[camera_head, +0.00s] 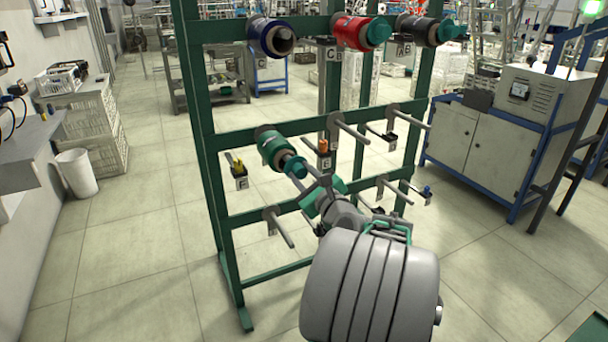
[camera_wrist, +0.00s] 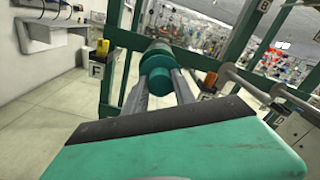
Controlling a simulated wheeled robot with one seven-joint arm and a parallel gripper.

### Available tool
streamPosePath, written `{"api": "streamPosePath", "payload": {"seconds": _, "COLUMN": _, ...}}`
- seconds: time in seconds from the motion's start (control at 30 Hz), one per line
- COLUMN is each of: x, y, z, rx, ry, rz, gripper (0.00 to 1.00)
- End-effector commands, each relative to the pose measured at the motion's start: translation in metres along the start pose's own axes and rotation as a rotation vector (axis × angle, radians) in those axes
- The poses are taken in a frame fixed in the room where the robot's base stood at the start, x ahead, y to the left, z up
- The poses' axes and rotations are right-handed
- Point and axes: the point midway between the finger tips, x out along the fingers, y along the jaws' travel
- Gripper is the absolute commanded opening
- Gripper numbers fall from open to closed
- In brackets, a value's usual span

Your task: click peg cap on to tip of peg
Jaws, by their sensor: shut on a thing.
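A green bobbin (camera_head: 276,151) sits on a peg in the middle row of the green rack. A teal peg cap (camera_head: 295,167) is at the near end of this bobbin. My gripper (camera_head: 303,178) is shut on the cap from the near side. In the wrist view, the cap (camera_wrist: 155,74) lies between the two grey fingers, with the green bobbin (camera_wrist: 157,48) right behind it and in line. The peg tip is hidden by cap and bobbin, so I cannot tell whether the cap is seated on it.
On the top row hang a blue bobbin (camera_head: 271,38), a red bobbin (camera_head: 353,33) and a black bobbin (camera_head: 419,31); teal caps show on the red and black ones. Bare pegs (camera_head: 348,132) stick out right of and below my gripper. Open floor (camera_head: 130,240) lies left of the rack.

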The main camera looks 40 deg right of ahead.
Motion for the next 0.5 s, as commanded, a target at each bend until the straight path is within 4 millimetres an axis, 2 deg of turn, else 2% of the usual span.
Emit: {"api": "streamPosePath", "payload": {"seconds": 0.5, "x": 0.016, "y": 0.000, "z": 0.001, "rx": 0.001, "ry": 0.000, "rz": 0.001, "gripper": 0.00}}
